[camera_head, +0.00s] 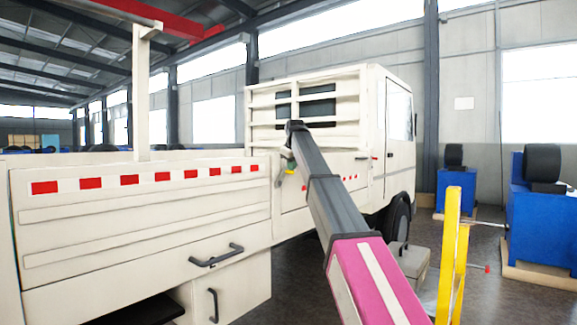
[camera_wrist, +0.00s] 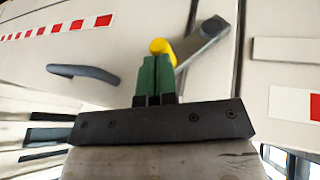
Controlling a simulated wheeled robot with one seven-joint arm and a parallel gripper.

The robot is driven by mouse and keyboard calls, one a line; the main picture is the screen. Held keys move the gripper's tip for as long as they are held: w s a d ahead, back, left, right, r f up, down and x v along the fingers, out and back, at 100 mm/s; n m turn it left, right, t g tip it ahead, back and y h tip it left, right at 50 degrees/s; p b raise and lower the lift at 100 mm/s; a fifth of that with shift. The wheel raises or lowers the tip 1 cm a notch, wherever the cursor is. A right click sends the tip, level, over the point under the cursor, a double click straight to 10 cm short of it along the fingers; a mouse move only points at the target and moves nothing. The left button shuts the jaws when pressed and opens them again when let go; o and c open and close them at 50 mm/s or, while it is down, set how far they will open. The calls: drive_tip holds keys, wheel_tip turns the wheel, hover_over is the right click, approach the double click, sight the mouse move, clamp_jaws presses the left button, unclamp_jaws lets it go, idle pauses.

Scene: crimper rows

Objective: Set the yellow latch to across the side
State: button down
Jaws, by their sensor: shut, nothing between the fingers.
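The yellow latch shows in the wrist view as a round yellow knob (camera_wrist: 161,46) with a grey bar (camera_wrist: 205,42) slanting up to the right from it, on the truck's cream side panel. In the head view the latch (camera_head: 279,178) is small, near the panel's right end, partly hidden by my arm. My gripper (camera_wrist: 155,57) has green fingers that are shut together and empty. The fingertips are right at the knob and cover its lower part; I cannot tell whether they touch it. In the head view my gripper (camera_head: 291,161) is at the truck side, mostly hidden.
A dark handle (camera_wrist: 83,73) sits left of the fingers in the wrist view. Lower handles (camera_head: 216,256) are on the truck's side. A yellow ladder-like frame (camera_head: 447,255), a grey box (camera_head: 410,262) and blue machines (camera_head: 543,220) stand at the right. Open floor lies between.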

drive_tip(key=shift+w+d+f+g+y, duration=0.2)
drive_tip(key=shift+w+d+g, duration=0.1)
drive_tip(key=shift+w, duration=0.1)
drive_tip(key=shift+w+d+f+g+y, duration=0.1)
drive_tip(key=shift+w+d+g+y, duration=0.1)
drive_tip(key=shift+w+g, duration=0.15)
drive_tip(key=shift+m+g+y, duration=0.3)
drive_tip(key=shift+g+y, duration=0.1)
drive_tip(key=shift+g, duration=0.25)
drive_tip(key=shift+w+d+f, duration=0.35)
drive_tip(key=shift+w+f, duration=0.05)
drive_tip(key=shift+f, duration=0.4)
drive_tip(key=shift+w+d+f, duration=0.3)
drive_tip(key=shift+w+f, duration=0.1)
drive_tip(key=shift+f, duration=0.45)
drive_tip(key=shift+w+d+f, duration=0.35)
drive_tip(key=shift+w+f, duration=0.05)
drive_tip(key=shift+f, duration=0.4)
drive_tip(key=w+d+r, duration=0.4)
drive_tip(key=d+r, duration=0.4)
drive_tip(key=shift+w+d+r, duration=0.15)
drive_tip(key=shift+w, duration=0.25)
